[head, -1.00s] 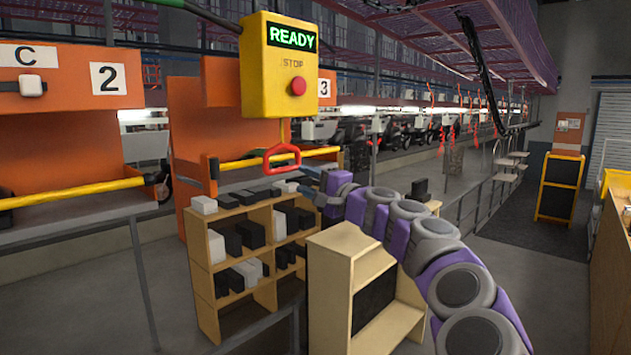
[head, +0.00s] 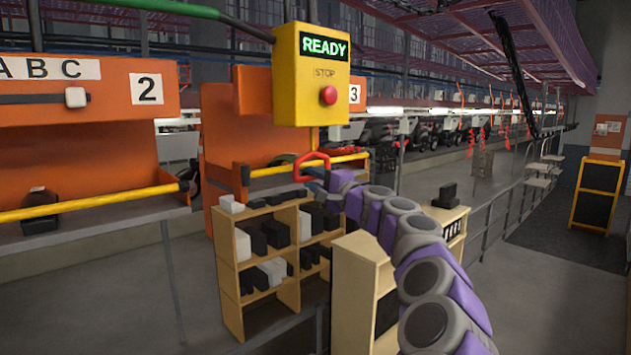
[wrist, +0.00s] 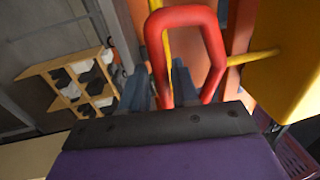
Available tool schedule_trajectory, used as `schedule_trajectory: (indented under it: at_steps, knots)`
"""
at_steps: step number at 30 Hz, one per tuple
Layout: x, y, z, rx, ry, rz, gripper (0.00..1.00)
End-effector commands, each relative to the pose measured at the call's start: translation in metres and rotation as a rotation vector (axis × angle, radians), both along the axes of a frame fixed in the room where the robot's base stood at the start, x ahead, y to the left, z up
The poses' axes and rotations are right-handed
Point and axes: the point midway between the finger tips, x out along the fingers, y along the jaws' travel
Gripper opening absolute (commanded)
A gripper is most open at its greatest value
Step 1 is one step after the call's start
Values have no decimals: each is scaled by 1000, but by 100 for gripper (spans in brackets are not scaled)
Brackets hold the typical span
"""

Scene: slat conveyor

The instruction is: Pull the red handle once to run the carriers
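The red handle (head: 313,163), a loop, hangs under the yellow control box (head: 311,75). The box has a green READY display and a red stop button (head: 328,95). My gripper (head: 318,185) is just below and right of the handle, partly hidden behind my arm links. In the wrist view the red handle (wrist: 213,45) looms large at the top centre. My gripper's two blue-grey fingers (wrist: 159,72) stand apart there. One leg of the loop shows between them and the right finger shows within the loop's outline. I cannot tell whether they touch it.
Orange carriers (head: 75,160) with yellow bars stand at the left, one marked 2. A wooden shelf (head: 228,285) with black and white boxes stands below the handle, with another wooden cabinet (head: 350,290) beside it. A railing (head: 490,225) runs at the right.

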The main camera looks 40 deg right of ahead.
Motion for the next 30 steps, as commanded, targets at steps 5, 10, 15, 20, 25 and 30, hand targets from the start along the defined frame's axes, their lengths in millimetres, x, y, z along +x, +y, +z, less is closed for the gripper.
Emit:
schedule_trajectory:
  at_steps: [5,10,15,20,25,30]
  knots:
    - [0,0,0,0,0,0,12]
    - [0,1,0,0,1,0,0]
    - [0,1,-1,0,0,0,0]
    - [0,1,-11,0,1,0,0]
    - [0,1,-27,0,0,0,0]
    - [0,1,-43,0,0,1,0]
